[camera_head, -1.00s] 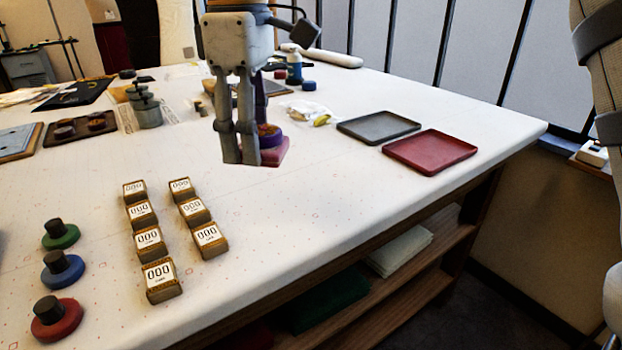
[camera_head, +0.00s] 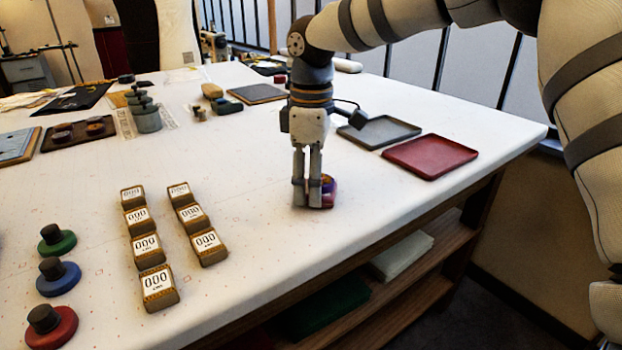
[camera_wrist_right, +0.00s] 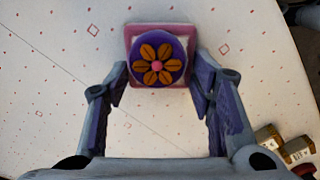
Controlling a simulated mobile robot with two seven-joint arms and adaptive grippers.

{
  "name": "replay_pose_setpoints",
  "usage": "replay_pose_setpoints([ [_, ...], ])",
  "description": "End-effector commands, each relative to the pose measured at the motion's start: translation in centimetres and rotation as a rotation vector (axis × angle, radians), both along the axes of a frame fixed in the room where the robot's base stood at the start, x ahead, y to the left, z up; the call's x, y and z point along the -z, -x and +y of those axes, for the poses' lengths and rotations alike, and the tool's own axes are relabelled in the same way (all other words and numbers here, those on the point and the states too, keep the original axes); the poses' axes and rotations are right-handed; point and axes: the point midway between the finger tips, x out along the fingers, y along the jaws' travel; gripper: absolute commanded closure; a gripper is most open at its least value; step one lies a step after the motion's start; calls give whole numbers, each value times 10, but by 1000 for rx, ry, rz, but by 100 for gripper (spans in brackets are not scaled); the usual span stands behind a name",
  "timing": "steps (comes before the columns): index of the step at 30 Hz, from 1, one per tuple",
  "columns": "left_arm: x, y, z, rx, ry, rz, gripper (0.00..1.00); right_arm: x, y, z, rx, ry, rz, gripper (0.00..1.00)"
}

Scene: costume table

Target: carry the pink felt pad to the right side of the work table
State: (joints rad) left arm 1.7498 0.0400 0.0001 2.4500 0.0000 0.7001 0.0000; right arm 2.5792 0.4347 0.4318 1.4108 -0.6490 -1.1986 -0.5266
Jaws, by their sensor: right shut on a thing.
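The pink felt pad (camera_head: 331,197) shows at the right side of my right gripper's fingers in the head view, partly hidden by them. The wrist view shows it as a pink square (camera_wrist_right: 131,38) bearing a round purple piece with an orange flower (camera_wrist_right: 158,60). My right gripper (camera_head: 307,204) points down, its fingers at two opposite sides of the pad, shut on it. The pad is at or just above the white work table (camera_head: 400,215), right of the tagged blocks; I cannot tell if it touches. My left gripper is not in view.
A grey tray (camera_head: 379,131) and a red tray (camera_head: 430,157) lie near the table's right edge. Several tagged blocks (camera_head: 158,286) stand left of the gripper. Red, blue and green knobbed discs (camera_head: 60,275) stand at the left. The table between blocks and red tray is largely clear.

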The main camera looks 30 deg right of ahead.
Motion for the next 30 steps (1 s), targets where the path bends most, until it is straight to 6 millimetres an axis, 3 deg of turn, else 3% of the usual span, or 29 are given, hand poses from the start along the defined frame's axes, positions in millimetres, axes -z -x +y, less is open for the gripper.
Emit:
replay_pose_setpoints([
  [6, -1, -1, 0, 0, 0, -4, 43, 1, 0, 0, 0, 1, -2, 80],
  [7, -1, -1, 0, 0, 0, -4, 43, 1, 0, 0, 0, 1, -2, 48],
  [9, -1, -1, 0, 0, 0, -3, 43, 1, 0, 0, 0, 0, -1, 32],
  [10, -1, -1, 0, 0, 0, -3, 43, 1, 0, 0, 0, 0, -1, 31],
  [20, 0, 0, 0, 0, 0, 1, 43, -2, 0, 0, 0, 0, -1, 31],
  [23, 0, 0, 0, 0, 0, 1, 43, -21, -1, 0, 0, 2, -6, 31],
  [30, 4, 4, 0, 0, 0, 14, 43, -85, -1, 0, 1, 1, -2, 31],
])
